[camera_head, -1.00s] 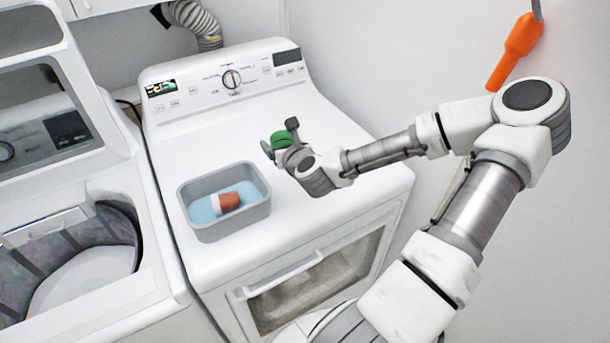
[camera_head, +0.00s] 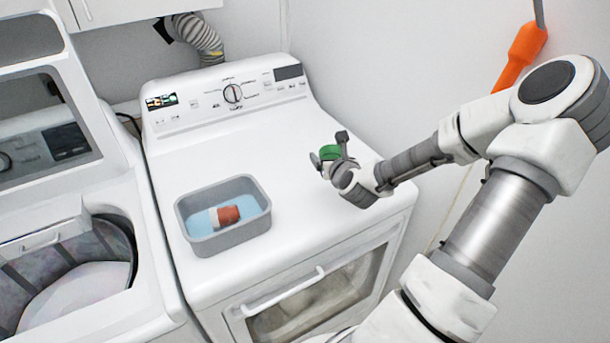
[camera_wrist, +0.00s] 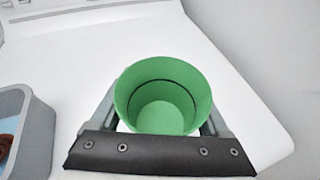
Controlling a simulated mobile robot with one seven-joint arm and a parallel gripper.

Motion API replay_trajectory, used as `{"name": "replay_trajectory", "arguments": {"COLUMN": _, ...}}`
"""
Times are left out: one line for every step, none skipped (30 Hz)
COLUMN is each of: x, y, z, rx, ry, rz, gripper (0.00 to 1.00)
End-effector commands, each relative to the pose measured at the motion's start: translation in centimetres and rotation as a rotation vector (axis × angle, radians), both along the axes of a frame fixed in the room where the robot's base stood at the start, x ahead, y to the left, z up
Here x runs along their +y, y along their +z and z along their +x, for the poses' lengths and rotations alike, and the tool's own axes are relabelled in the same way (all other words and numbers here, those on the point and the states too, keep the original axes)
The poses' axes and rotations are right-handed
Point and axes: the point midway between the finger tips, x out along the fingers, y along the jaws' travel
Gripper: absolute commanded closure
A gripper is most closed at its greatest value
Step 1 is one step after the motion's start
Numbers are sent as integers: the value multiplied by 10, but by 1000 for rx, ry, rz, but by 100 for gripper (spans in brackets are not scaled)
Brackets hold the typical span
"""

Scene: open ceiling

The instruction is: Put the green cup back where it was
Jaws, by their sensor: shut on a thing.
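The green cup (camera_wrist: 163,98) is between the fingers of my gripper (camera_wrist: 160,125) in the wrist view, with its open mouth facing the camera. In the head view the green cup (camera_head: 330,153) shows small at the end of my arm, partly hidden by my gripper (camera_head: 332,158). My gripper is shut on the cup, over the right part of the white dryer top (camera_head: 290,150). I cannot tell whether the cup's base touches the surface.
A grey tub (camera_head: 228,238) with a blue inside stands on the dryer, left of my gripper, and holds a red-brown and white cup (camera_head: 224,216). An open washer (camera_head: 70,270) stands at the left. The wall is close on the right. The dryer top behind the tub is clear.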

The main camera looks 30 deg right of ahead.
Motion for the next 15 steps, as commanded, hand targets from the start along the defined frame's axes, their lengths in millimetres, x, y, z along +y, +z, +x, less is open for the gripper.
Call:
{"name": "replay_trajectory", "arguments": {"x": 5, "y": -6, "z": 9, "rx": 0, "ry": 5, "rz": 1, "gripper": 81}}
{"name": "replay_trajectory", "arguments": {"x": 7, "y": -9, "z": 13, "rx": -1, "ry": 5, "rz": 1, "gripper": 81}}
{"name": "replay_trajectory", "arguments": {"x": 9, "y": -12, "z": 19, "rx": -1, "ry": 5, "rz": 2, "gripper": 81}}
{"name": "replay_trajectory", "arguments": {"x": 12, "y": -16, "z": 23, "rx": 0, "ry": 5, "rz": 2, "gripper": 81}}
{"name": "replay_trajectory", "arguments": {"x": 14, "y": -19, "z": 28, "rx": 1, "ry": 5, "rz": 0, "gripper": 81}}
{"name": "replay_trajectory", "arguments": {"x": 16, "y": -22, "z": 34, "rx": -1, "ry": 5, "rz": 1, "gripper": 81}}
{"name": "replay_trajectory", "arguments": {"x": 18, "y": -25, "z": 39, "rx": 0, "ry": 5, "rz": 2, "gripper": 81}}
{"name": "replay_trajectory", "arguments": {"x": 20, "y": -28, "z": 43, "rx": 0, "ry": 4, "rz": 1, "gripper": 81}}
{"name": "replay_trajectory", "arguments": {"x": 22, "y": -31, "z": 48, "rx": 1, "ry": 5, "rz": 0, "gripper": 81}}
{"name": "replay_trajectory", "arguments": {"x": 24, "y": -34, "z": 52, "rx": 0, "ry": 4, "rz": 1, "gripper": 81}}
{"name": "replay_trajectory", "arguments": {"x": 25, "y": -36, "z": 55, "rx": 0, "ry": 4, "rz": 2, "gripper": 81}}
{"name": "replay_trajectory", "arguments": {"x": 26, "y": -38, "z": 59, "rx": 0, "ry": 2, "rz": 1, "gripper": 81}}
{"name": "replay_trajectory", "arguments": {"x": 26, "y": -40, "z": 61, "rx": 0, "ry": 1, "rz": 0, "gripper": 81}}
{"name": "replay_trajectory", "arguments": {"x": 27, "y": -41, "z": 63, "rx": 0, "ry": 1, "rz": 0, "gripper": 81}}
{"name": "replay_trajectory", "arguments": {"x": 28, "y": -42, "z": 65, "rx": 0, "ry": 1, "rz": 0, "gripper": 81}}
